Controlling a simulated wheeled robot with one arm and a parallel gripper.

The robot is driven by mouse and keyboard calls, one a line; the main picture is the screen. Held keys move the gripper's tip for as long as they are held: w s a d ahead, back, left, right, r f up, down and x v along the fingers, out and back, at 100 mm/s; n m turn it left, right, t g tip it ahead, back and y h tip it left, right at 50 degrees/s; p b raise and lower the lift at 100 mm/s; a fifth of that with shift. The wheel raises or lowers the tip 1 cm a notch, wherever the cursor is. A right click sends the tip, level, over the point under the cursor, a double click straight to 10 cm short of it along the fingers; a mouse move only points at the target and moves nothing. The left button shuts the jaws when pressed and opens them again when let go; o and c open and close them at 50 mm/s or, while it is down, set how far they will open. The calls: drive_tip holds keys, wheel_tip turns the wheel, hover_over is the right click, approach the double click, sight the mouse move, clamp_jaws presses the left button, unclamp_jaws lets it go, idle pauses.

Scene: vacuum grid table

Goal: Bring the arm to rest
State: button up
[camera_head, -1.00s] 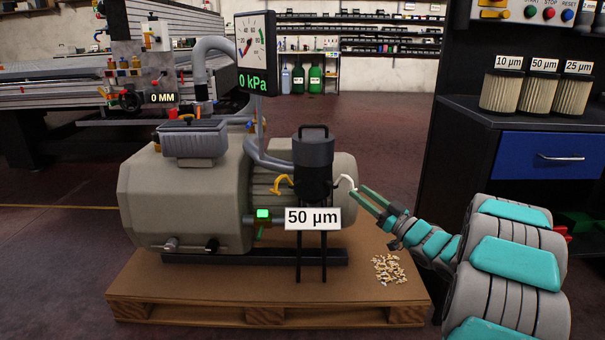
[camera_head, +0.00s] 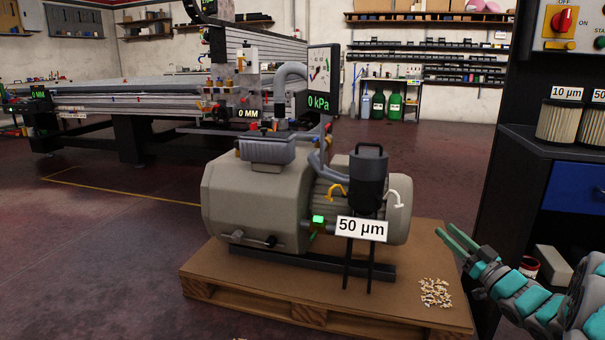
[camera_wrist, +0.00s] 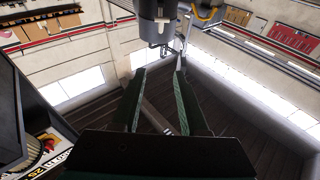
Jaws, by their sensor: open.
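My gripper (camera_head: 458,241) is at the right of the head view, its two green fingers apart with nothing between them. It points up and left toward the pump's filter housing (camera_head: 368,180), with a gap between them. In the wrist view my gripper (camera_wrist: 160,82) also shows its fingers spread and empty. The dark underside of the filter housing (camera_wrist: 155,18) shows beyond the fingertips there. My arm runs off the right edge of the head view.
The grey vacuum pump (camera_head: 255,205) stands on a wooden pallet (camera_head: 225,280) with loose chips (camera_head: 435,292) at its right. A dark cabinet with a blue drawer (camera_head: 575,187) and filters (camera_head: 560,120) stands at the right. Open floor (camera_head: 90,250) lies left.

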drive_tip(key=s+a+m+g+h+p, duration=0.1)
drive_tip(key=s+a+g, duration=0.6)
drive_tip(key=s, duration=0.8)
drive_tip(key=s+a+m+g+h+p, duration=0.2)
drive_tip(key=s+a, duration=0.6)
drive_tip(key=s, duration=0.8)
drive_tip(key=s+a+m+g+h+p, duration=0.2)
drive_tip(key=s+a+g+h+p, duration=0.3)
drive_tip(key=s+g, duration=0.6)
drive_tip(key=s+a+f+h, duration=0.1)
drive_tip(key=s+a, duration=0.1)
drive_tip(key=s, duration=0.3)
drive_tip(key=shift+s+a+g, duration=0.15)
drive_tip(key=shift+a+g, duration=0.15)
drive_tip(key=shift+a, duration=0.1)
drive_tip(key=shift+o, duration=0.2)
